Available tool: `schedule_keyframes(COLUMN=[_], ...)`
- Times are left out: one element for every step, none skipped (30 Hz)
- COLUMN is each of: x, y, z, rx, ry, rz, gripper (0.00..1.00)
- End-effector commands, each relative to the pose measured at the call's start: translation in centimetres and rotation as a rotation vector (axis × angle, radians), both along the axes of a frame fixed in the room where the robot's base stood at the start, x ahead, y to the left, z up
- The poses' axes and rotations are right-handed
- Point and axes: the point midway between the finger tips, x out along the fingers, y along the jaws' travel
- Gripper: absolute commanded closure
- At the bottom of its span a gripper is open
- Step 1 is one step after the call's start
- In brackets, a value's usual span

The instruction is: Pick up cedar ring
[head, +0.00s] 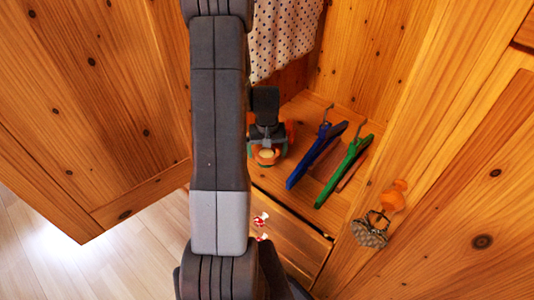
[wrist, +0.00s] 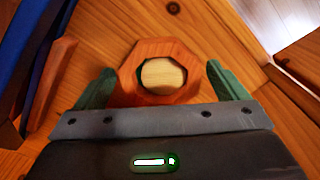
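The cedar ring (wrist: 183,50), a reddish-brown angular ring, lies on the wooden wardrobe floor; part of it shows in the head view (head: 265,162). A pale round thing (wrist: 163,75) sits in its middle. My gripper (wrist: 160,72) is over the ring with its green fingers spread, one on either side. The fingers look close to the ring's sides; I cannot tell whether they touch. The ring's near edge is hidden by the gripper body. In the head view my gripper (head: 268,140) is partly hidden by my arm.
A blue hanger (head: 316,155) and a green hanger (head: 343,171) lie right of the gripper. Dotted cloth (head: 284,38) hangs behind. An orange item with a patterned grey piece (head: 370,235) is at lower right. Red-and-white pieces (head: 261,219) lie near the arm. An open door (head: 110,100) stands left.

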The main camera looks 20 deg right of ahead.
Motion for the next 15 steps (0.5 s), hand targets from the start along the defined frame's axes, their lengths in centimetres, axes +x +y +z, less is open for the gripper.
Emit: schedule_keyframes(x=[0.0, 0.0, 0.0, 0.01, 0.0, 0.01, 0.01, 0.01, 0.01, 0.01, 0.01, 0.01, 0.01, 0.02, 0.03], y=[0.0, 0.0, 0.0, 0.0, 0.0, 0.0, 0.0, 0.0, 0.0, 0.0, 0.0, 0.0, 0.0, -0.01, -0.01], z=[0.01, 0.01, 0.01, 0.02, 0.02, 0.02, 0.02, 0.02, 0.02, 0.03, 0.03, 0.04, 0.06, 0.1, 0.19], rx=[0.0, 0.0, 0.0, 0.0, 0.0, 0.0, 0.0, 0.0, 0.0, 0.0, 0.0, 0.0, 0.0, 0.0, 0.0], ry=[0.0, 0.0, 0.0, 0.0, 0.0, 0.0, 0.0, 0.0, 0.0, 0.0, 0.0, 0.0, 0.0, 0.0, -0.001], rz=[0.0, 0.0, 0.0, 0.0, 0.0, 0.0, 0.0, 0.0, 0.0, 0.0, 0.0, 0.0, 0.0, 0.0, 0.0], gripper=[0.18, 0.24, 0.31, 0.37, 0.43, 0.46, 0.46, 0.46, 0.46, 0.46, 0.46, 0.46, 0.46, 0.46, 0.46])
